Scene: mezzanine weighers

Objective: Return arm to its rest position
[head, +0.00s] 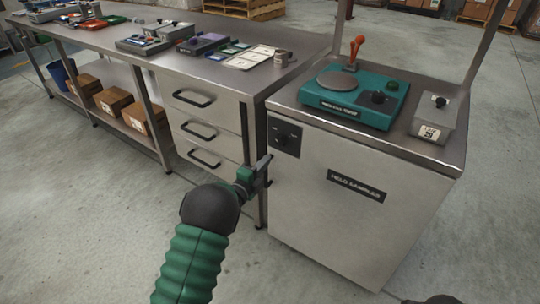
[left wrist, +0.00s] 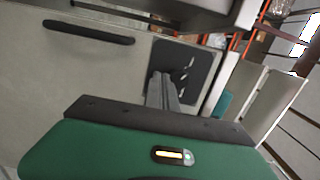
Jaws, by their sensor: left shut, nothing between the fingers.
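My left arm, with a green ribbed sleeve (head: 190,262) and a dark round joint (head: 210,207), reaches up from the bottom of the head view. My left gripper (head: 265,170) is shut and empty. In the head view it appears in front of the gap between the drawer bench and the weigher cabinet (head: 335,225), just below the cabinet's black latch plate (head: 286,137). In the left wrist view the closed fingers (left wrist: 161,85) overlap the lower left of this plate (left wrist: 177,64). I cannot tell whether they touch anything. My right gripper is not in view.
A teal scale (head: 355,101) with an orange-handled lever (head: 356,50) and a grey box (head: 434,119) stand on the cabinet. The bench's drawers (head: 200,128) are closed. Cardboard boxes (head: 113,101) sit on its lower shelf. The floor at lower left (head: 70,220) is clear.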

